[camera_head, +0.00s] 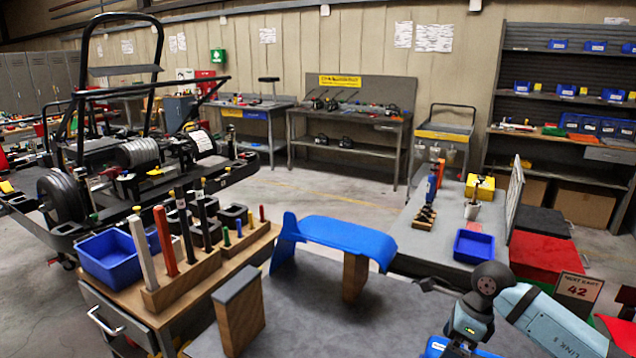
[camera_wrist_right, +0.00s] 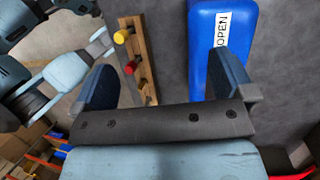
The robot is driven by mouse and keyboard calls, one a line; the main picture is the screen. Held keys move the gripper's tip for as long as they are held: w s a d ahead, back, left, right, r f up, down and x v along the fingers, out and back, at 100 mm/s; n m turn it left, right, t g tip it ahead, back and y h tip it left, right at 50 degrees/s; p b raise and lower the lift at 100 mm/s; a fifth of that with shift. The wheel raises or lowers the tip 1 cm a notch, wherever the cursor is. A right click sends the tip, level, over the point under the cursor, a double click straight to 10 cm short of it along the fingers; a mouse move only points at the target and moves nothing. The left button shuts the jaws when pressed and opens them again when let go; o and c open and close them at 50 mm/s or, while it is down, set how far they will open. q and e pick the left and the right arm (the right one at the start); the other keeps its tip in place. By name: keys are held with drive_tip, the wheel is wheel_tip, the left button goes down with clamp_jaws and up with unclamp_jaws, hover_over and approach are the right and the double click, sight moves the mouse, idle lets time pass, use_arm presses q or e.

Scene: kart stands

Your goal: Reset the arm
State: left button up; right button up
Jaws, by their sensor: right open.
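My right arm (camera_head: 540,312) comes in at the lower right of the head view, in front of the grey bench (camera_head: 425,235). Its gripper is not clearly seen there. In the right wrist view my right gripper (camera_wrist_right: 165,68) is open, its two dark blue fingers wide apart with nothing between them gripped. Beyond the fingers lie a wooden strip (camera_wrist_right: 148,60) with a yellow and a red knob, and a blue box (camera_wrist_right: 216,70) labelled OPEN. Pale blue arm links (camera_wrist_right: 62,75) show at the left of that view. My left gripper does not show in the head view.
A blue bin (camera_head: 105,258) is at left. A blue tray (camera_head: 474,246) sits on the right bench. A kart (camera_head: 140,160) stands behind; open floor lies beyond.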

drive_tip(key=s+a+r+m+t+y+p, duration=0.2)
drive_tip(key=s+a+m+t+y, duration=0.25)
drive_tip(key=a+m+y, duration=0.35)
drive_tip(key=s+a+r+m+t+y+p, duration=0.25)
drive_tip(key=s+a+m+y, duration=0.3)
drive_tip(key=a, duration=0.45)
drive_tip(key=s+d+f+m+t+h+p, duration=0.1)
drive_tip(key=s+f+m+h, duration=0.3)
drive_tip(key=m, duration=0.6)
drive_tip(key=s+d+f+m+t+h+p, duration=0.1)
drive_tip(key=s+d+f+m+h, duration=0.3)
drive_tip(key=m, duration=0.7)
drive_tip(key=s+d+f+m+t+h+p, duration=0.1)
drive_tip(key=s+d+f+m+t+h, duration=0.1)
drive_tip(key=s+f+m+h, duration=0.4)
wheel_tip(320, 180, down, 2)
drive_tip(key=s+d+m, duration=0.1)
drive_tip(key=m, duration=0.3)
drive_tip(key=shift+s+f, duration=0.2)
drive_tip(key=shift+f, duration=0.05)
